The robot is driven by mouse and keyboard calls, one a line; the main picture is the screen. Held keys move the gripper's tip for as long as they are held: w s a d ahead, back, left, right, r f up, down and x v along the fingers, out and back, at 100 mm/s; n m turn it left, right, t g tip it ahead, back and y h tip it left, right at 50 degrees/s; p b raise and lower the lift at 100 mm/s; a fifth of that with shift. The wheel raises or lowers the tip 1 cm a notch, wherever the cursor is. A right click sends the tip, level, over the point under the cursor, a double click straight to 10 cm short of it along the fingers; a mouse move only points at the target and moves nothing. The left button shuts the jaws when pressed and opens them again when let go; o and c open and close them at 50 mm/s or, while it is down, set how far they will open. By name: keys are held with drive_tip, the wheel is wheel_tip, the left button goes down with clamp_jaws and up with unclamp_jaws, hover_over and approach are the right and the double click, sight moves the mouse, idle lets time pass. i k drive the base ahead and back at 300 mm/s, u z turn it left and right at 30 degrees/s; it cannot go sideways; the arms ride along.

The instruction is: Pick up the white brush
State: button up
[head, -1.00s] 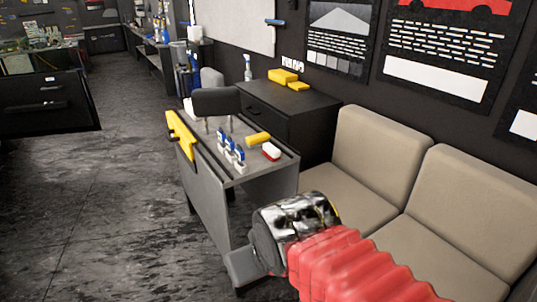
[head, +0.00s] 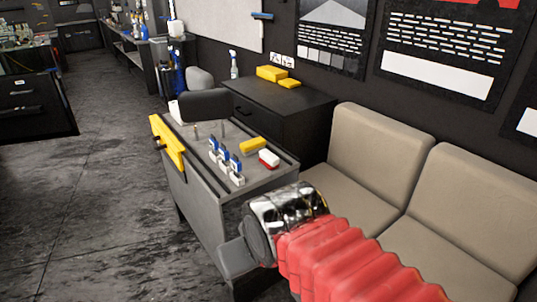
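I cannot tell for sure which is the white brush. My gripper (head: 236,260) is low in front of the cart, at the end of my red-sleeved arm, apart from these items. Only a dark grey part of it shows, and its fingers cannot be made out.
A yellow block (head: 253,145) lies beside the red-and-white one. A yellow tool (head: 167,142) hangs at the cart's left edge. A beige sofa (head: 375,150) stands right, a dark cabinet (head: 283,108) behind. Open floor (head: 85,210) lies to the left.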

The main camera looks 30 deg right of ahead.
sight(268, 159)
drive_tip(key=u, duration=0.05)
drive_tip(key=i, duration=1.25)
